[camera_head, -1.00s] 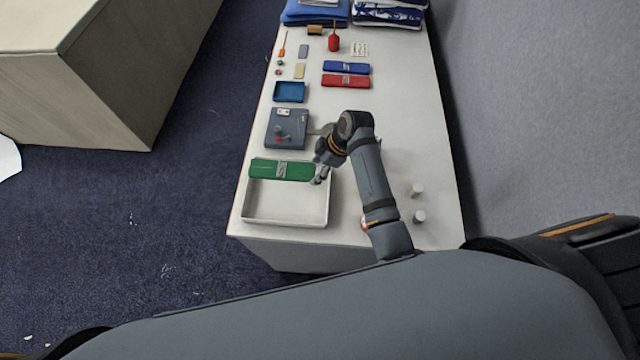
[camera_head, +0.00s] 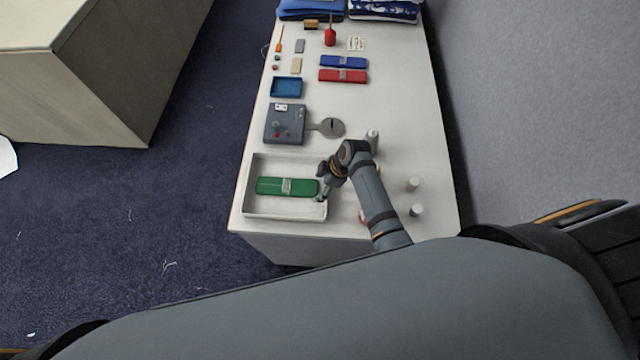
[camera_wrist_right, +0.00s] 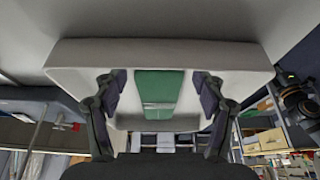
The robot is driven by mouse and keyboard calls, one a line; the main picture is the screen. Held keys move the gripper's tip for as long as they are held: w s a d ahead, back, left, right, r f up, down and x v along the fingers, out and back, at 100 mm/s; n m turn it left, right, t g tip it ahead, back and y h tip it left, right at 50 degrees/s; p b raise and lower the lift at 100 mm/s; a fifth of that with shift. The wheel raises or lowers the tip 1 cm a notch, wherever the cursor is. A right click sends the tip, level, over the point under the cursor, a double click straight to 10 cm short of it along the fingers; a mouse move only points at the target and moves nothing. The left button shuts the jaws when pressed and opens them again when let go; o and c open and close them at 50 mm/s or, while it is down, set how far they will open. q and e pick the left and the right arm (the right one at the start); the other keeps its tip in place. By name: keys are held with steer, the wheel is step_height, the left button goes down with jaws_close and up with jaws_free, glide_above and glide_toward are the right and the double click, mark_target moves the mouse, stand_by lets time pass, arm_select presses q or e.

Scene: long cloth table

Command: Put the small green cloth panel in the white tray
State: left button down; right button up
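The green cloth panel (camera_head: 287,186), a folded strip with a pale label band, lies inside the white tray (camera_head: 246,208) at the near left of the table. My right gripper (camera_head: 321,195) is at the panel's right end, over the tray's right side. In the right wrist view, the green panel (camera_wrist_right: 158,88) shows between the two fingers of my right gripper (camera_wrist_right: 160,95), with a gap on each side. The fingers stand apart, and the tray's wall (camera_wrist_right: 160,53) spans behind them. My left gripper is not in view.
A grey box with knobs (camera_head: 285,124) and a round grey disc (camera_head: 331,127) lie just beyond the tray. A blue tray (camera_head: 286,87), red panel (camera_head: 343,76) and blue panel (camera_head: 343,62) lie farther back. Small pale cylinders (camera_head: 413,184) stand right of my arm.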

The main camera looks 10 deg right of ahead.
steer(key=shift+o, duration=0.3)
steer(key=b+v, duration=0.1)
steer(key=v, duration=1.1)
